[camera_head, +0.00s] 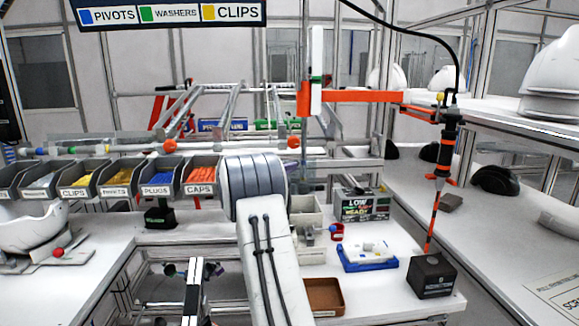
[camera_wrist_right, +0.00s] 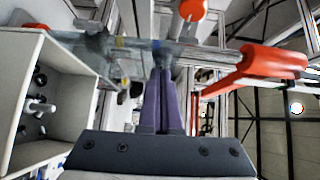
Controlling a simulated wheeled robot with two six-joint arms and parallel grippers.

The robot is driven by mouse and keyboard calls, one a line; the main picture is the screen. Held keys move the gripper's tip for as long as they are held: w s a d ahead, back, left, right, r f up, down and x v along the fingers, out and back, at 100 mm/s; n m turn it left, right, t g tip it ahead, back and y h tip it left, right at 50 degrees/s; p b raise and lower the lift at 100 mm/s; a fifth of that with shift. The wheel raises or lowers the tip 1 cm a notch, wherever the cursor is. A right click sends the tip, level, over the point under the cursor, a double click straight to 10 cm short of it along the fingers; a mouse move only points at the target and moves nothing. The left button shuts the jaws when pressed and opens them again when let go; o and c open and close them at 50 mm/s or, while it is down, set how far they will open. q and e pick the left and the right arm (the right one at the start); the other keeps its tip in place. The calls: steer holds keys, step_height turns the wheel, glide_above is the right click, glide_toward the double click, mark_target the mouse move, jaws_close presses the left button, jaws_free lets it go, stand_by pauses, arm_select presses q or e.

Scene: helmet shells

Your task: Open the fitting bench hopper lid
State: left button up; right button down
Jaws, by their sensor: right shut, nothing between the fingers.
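My right arm rises through the middle of the head view and hides its gripper there. In the right wrist view my right gripper (camera_wrist_right: 163,72) is shut, its dark purple fingers together with nothing between them. Ahead of the fingertips in that view runs a clear, glassy horizontal part (camera_wrist_right: 125,48); I cannot tell if it is the hopper lid or if the fingers touch it. A pale open box (camera_wrist_right: 55,75) with dark and white parts inside stands left of the fingers. In the head view pale bins (camera_head: 306,222) stand just right of my arm.
An orange boom (camera_head: 350,96) carries a hanging driver (camera_head: 444,150) above a black block (camera_head: 432,276). A blue tray (camera_head: 368,256) and brown tray (camera_head: 324,296) lie on the bench.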

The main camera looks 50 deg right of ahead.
stand_by(0.3)
steer(key=s+a+b, duration=0.2)
steer(key=a+b, duration=0.3)
steer(key=a, duration=0.8)
steer(key=shift+s, duration=0.35)
